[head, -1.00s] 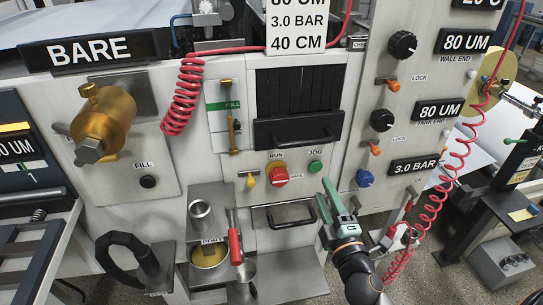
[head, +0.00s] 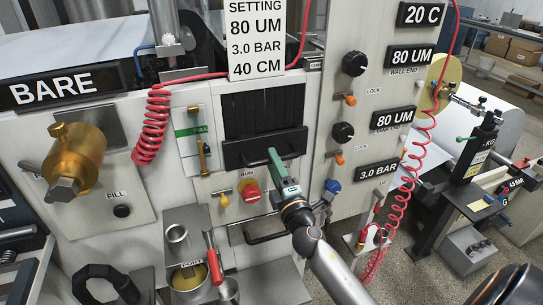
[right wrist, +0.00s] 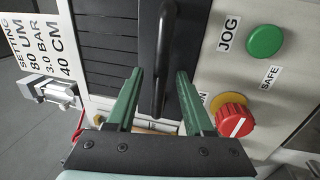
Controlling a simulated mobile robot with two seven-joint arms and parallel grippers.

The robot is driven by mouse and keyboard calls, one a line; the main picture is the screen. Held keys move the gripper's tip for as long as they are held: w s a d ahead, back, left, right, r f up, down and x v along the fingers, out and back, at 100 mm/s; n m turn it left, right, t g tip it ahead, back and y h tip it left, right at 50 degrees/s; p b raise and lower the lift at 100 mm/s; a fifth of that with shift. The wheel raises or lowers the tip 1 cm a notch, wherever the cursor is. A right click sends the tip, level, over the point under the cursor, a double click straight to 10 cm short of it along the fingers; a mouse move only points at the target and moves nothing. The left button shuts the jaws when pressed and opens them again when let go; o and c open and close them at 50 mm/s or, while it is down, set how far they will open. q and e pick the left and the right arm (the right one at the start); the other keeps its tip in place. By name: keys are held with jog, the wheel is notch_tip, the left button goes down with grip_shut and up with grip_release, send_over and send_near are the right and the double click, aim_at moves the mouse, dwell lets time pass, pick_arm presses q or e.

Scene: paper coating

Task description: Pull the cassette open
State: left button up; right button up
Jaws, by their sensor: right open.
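The cassette (head: 262,112) is a black slatted block set in the white machine front, with a black bar handle (head: 240,155) along its lower edge. My right gripper (head: 271,154) is open at this handle, its green fingers pointing at the machine. In the right wrist view the handle (right wrist: 163,45) runs lengthwise between the two spread fingers (right wrist: 160,73). I see no grip on it, and I cannot tell how deep the bar sits between the fingertips. The cassette looks seated in its slot. My left gripper is not in view.
Below the handle are the red RUN knob (head: 250,191) and a lower drawer handle (head: 262,238). In the right wrist view the green JOG button (right wrist: 264,41) and red knob (right wrist: 232,118) lie close to the right finger. A red coiled hose (head: 410,190) hangs at right.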

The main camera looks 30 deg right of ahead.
jog(key=shift+x, duration=0.85)
grip_shut()
dwell(0.9)
